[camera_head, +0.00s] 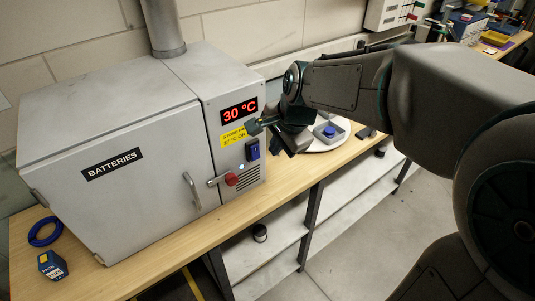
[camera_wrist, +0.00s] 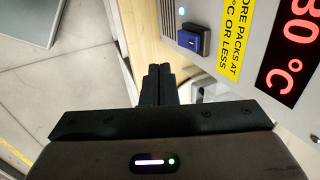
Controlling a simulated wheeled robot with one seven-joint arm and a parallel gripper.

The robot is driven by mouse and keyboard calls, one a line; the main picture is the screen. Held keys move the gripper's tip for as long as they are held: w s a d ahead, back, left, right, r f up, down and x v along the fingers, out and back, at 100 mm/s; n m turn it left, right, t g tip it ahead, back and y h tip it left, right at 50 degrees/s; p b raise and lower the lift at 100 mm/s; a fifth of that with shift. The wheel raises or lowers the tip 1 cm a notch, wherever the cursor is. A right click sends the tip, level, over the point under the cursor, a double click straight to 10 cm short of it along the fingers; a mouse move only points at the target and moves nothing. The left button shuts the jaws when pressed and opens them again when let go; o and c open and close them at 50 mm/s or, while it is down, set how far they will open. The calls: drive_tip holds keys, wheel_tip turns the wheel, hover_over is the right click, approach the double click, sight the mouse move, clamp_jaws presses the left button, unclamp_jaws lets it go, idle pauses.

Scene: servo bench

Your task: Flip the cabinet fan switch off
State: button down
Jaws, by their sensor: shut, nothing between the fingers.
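The grey cabinet (camera_head: 120,185), labelled "BATTERIES", stands on a wooden bench. On its right-hand panel a blue switch (camera_head: 252,149) sits under a yellow notice; it also shows at the upper right of the wrist view (camera_wrist: 190,38). A small pale-blue lamp (camera_head: 241,166) glows below it, and shows in the wrist view too (camera_wrist: 182,11). Which way the switch is set is not clear. My gripper (camera_head: 253,127) is shut and empty, in front of the panel near the notice. In the wrist view its closed fingers (camera_wrist: 158,76) appear apart from the switch.
A red display (camera_head: 239,111) reads 30 °C above the yellow notice (camera_head: 233,134). A grey box with a blue button (camera_head: 329,131) stands on a round white plate to the right.

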drive_tip(key=shift+a+v, duration=0.2)
drive_tip(key=shift+v, duration=1.15)
drive_tip(key=shift+a+v, duration=0.2)
drive_tip(key=shift+v, duration=1.15)
drive_tip(key=shift+w+r, duration=0.1)
